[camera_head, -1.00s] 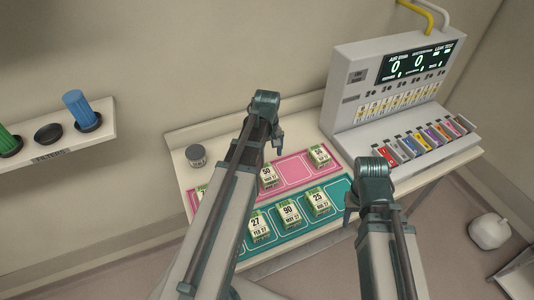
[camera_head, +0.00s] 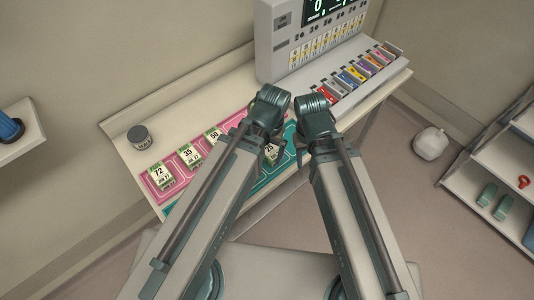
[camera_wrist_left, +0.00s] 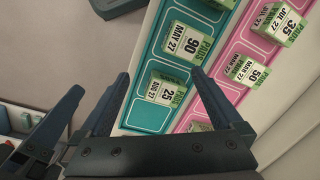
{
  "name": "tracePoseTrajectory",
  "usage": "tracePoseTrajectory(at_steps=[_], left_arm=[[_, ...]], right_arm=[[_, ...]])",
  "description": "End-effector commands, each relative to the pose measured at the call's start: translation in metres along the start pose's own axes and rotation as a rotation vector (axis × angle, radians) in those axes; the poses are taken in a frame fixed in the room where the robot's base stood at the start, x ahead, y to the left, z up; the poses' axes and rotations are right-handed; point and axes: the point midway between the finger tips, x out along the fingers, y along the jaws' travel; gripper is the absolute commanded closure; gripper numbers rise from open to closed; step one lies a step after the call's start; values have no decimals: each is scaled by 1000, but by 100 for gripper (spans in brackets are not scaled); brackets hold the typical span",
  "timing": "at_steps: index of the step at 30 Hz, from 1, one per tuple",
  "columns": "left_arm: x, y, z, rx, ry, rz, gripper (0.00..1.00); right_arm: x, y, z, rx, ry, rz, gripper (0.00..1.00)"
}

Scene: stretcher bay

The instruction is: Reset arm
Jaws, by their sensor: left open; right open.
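My left gripper (camera_head: 268,112) is open over the front of the counter, its fingers largely hidden in the head view. In the left wrist view its two fingers (camera_wrist_left: 160,78) stand apart with nothing held between them. My right gripper (camera_head: 312,118) is close beside it on the right, and its fingers are hard to make out. Below them, white-and-green pad boxes stand on a pink mat (camera_head: 153,188) and a teal mat (camera_wrist_left: 152,116). The boxes marked 90 (camera_wrist_left: 184,44) and 25 (camera_wrist_left: 165,92) are on the teal mat. My arms hide part of both mats.
A dispenser console (camera_head: 281,45) with coloured slots stands at the back of the counter. A grey-lidded jar (camera_head: 140,138) is at the left. A filter shelf (camera_head: 22,140) is on the left wall. A shelf rack (camera_head: 492,150) and a white rounded object (camera_head: 430,143) are at the right.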

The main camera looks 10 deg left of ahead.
Motion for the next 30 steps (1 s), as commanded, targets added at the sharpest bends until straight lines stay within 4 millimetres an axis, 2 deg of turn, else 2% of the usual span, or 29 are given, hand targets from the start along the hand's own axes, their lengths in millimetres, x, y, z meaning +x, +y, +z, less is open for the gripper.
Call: tracePoseTrajectory(at_steps=[4, 13, 16, 20, 27, 30], left_arm=[[-1, 12, 8, 74, -1, -8, 0], [-1, 12, 8, 82, -1, -9, 0], [5, 13, 8, 81, -1, -9, 0], [25, 15, 7, 82, -1, -9, 0], [73, 19, 5, 85, -1, -10, 0], [76, 19, 4, 86, -1, -10, 0]], right_arm=[[0, 0, 0, 0, 0, 0, 50], [0, 0, 0, 0, 0, 0, 50], [6, 0, 0, 0, 0, 0, 50], [26, -2, -2, -1, 0, 0, 50], [74, -7, -4, -6, 0, 1, 50], [76, -7, -4, -6, 0, 2, 50]])
